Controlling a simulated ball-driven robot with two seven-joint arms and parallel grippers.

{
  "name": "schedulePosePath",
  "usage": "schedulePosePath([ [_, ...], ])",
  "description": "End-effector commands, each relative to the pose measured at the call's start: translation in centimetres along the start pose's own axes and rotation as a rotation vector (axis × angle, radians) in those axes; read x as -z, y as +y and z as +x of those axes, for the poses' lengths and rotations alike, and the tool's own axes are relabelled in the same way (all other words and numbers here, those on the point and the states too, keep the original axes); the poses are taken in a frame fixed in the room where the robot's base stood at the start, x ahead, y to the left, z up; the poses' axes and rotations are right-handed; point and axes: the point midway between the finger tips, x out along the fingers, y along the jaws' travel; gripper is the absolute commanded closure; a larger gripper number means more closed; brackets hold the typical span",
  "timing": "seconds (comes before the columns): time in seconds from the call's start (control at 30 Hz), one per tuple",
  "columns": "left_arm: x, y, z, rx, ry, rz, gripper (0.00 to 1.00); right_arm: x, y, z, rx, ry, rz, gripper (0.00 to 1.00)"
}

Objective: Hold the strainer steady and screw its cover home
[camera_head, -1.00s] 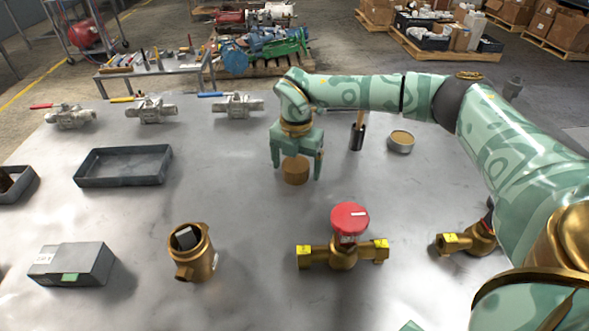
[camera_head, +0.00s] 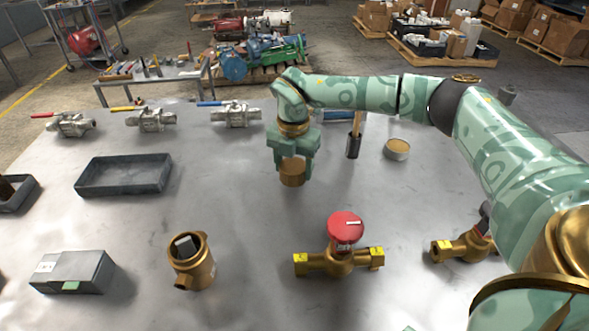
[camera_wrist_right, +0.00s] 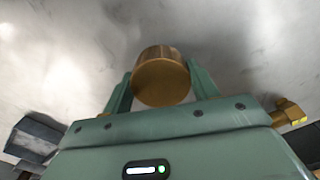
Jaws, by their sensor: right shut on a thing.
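The strainer (camera_head: 205,272) is a brass body with an open top and a side branch, standing on the metal table at front left centre. A dark grey piece shows in its mouth. The cover, a round brass cap (camera_head: 292,174), is in my right gripper (camera_head: 292,168), behind and to the right of the strainer and apart from it. The fingers are shut on the sides of the cap; the right wrist view shows the cap (camera_wrist_right: 160,80) between both fingers. I cannot tell whether the cap touches the table. My left gripper is not in view, and nothing holds the strainer.
A red-topped brass valve (camera_head: 345,228) stands right of the strainer, and another brass fitting (camera_head: 452,248) lies near my right arm. A grey box (camera_head: 72,272) is at left, a dark tray (camera_head: 124,176) behind it. A tin (camera_head: 397,150) and brush holder (camera_head: 353,146) stand behind the cap.

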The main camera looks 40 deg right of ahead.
Motion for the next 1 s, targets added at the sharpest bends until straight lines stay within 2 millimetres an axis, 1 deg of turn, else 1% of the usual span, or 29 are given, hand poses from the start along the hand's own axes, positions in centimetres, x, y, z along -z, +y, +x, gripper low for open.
schedulePosePath([
  [0.03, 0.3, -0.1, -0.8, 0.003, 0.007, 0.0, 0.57, 0.0, 0.1, -1.6, -0.006, -0.003, 0.0, 0.66],
  [0.17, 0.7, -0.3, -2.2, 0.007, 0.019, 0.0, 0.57, 2.1, -0.6, -4.3, -0.007, -0.002, -0.004, 0.66],
  [0.3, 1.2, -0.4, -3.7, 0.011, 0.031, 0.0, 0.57, 4.8, -1.5, -7.6, -0.007, -0.003, -0.003, 0.66],
  [0.33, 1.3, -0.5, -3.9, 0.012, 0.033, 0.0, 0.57, 5.5, -1.7, -8.0, -0.006, -0.002, -0.005, 0.66],
  [0.4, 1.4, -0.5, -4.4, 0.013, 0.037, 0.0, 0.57, 7.3, -2.3, -8.6, -0.005, -0.002, -0.006, 0.66],
  [0.5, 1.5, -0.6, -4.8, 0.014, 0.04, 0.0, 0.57, 9.5, -2.9, -9.4, -0.004, -0.001, -0.005, 0.66],
  [0.63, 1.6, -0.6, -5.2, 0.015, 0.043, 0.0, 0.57, 11.6, -3.5, -10.2, -0.003, -0.002, -0.003, 0.66],
  [0.8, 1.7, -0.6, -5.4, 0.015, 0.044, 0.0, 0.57, 13.0, -4.0, -10.7, -0.002, -0.001, 0.0, 0.66],
  [1.0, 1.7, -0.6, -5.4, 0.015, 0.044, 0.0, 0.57, 13.4, -4.1, -10.8, -0.001, -0.001, 0.0, 0.66],
])
